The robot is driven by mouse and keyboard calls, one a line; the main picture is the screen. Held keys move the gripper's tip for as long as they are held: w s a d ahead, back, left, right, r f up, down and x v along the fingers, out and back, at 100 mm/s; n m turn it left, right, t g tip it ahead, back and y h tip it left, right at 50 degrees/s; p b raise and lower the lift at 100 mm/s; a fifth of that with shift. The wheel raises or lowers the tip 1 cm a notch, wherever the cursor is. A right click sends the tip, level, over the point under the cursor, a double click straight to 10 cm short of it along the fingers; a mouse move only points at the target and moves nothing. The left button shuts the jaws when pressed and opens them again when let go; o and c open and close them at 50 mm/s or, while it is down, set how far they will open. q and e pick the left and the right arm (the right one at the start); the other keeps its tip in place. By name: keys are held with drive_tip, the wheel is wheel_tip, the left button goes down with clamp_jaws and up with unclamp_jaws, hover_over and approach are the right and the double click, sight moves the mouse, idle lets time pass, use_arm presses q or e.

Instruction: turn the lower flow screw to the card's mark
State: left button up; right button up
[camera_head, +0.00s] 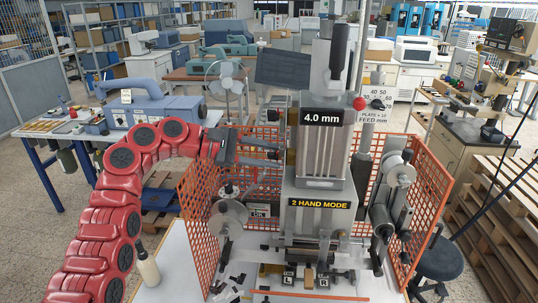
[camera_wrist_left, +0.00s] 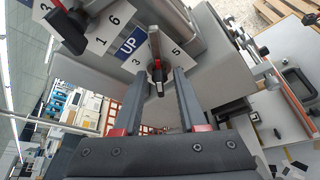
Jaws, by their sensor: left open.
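In the left wrist view, a small dark screw knob (camera_wrist_left: 157,70) with a red mark stands on a white numbered dial, with 3 and 5 readable beside it. A blue UP label (camera_wrist_left: 131,44) is next to it. My left gripper (camera_wrist_left: 160,76) is open, its two dark fingers on either side of the knob; I cannot tell whether they touch it. A second dark knob (camera_wrist_left: 65,22) is at upper left, near the numbers 1 and 6. In the head view, my left gripper (camera_head: 280,153) reaches the left side of the press (camera_head: 320,150), where the knobs are too small to make out.
Orange mesh guards (camera_head: 199,205) flank the press on both sides. A foil reel (camera_head: 228,218) stands below my left gripper. L and R buttons (camera_head: 289,280) sit at the press front. A white bottle (camera_head: 147,268) stands beside my left arm.

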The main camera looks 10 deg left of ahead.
use_arm(q)
drive_tip(key=shift+w+d+f, duration=0.1)
drive_tip(key=shift+w+f, duration=0.05)
drive_tip(key=shift+c, duration=0.9)
clamp_jaws()
drive_tip(key=shift+f+m+b, duration=0.1)
drive_tip(key=shift+m+b, duration=0.2)
drive_tip(key=shift+b, duration=0.25)
drive_tip(key=shift+m+t, duration=0.3)
drive_tip(key=shift+m+t+b, duration=0.3)
drive_tip(key=shift+m+b, duration=0.1)
